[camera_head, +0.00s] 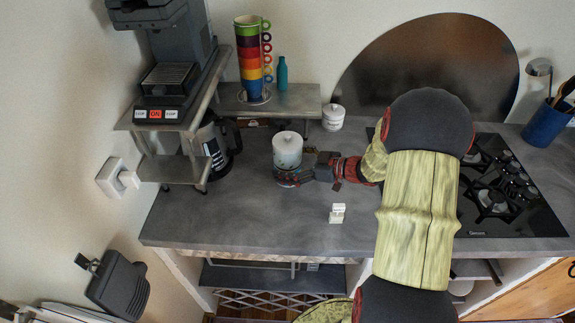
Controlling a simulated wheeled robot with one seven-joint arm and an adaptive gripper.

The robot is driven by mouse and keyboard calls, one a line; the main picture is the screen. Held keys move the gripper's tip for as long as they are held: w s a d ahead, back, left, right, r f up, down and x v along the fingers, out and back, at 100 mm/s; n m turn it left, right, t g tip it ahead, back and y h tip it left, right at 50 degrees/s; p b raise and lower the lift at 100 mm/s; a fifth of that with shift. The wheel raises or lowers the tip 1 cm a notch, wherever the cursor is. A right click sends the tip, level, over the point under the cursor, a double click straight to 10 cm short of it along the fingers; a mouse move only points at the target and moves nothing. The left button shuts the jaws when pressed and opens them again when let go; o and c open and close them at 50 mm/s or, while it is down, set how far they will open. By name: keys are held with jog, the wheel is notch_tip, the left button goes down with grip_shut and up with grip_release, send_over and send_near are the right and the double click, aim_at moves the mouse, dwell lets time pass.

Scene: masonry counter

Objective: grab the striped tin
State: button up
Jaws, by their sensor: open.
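A white lidded canister (288,150) with bluish marks on its lower wall stands upright on the grey counter. It is the likeliest striped tin, though stripes are hard to make out at this size. My gripper (288,178) reaches in from the right, low at the canister's base. Its jaws are open, with dark finger parts showing at the canister's right and front. Whether they touch it I cannot tell. The canister's lower part is partly hidden by the gripper.
A smaller white lidded jar (333,117) stands behind, right of a shelf (305,98) with stacked coloured cups (249,62) and a teal bottle (282,74). A black coffee pot (214,145) is left. A small white block (338,213) sits in front; the stove (515,205) is right.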

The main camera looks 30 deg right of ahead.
jog(key=shift+c, duration=0.3)
jog(key=c, duration=1.4)
jog(key=shift+r, duration=0.1)
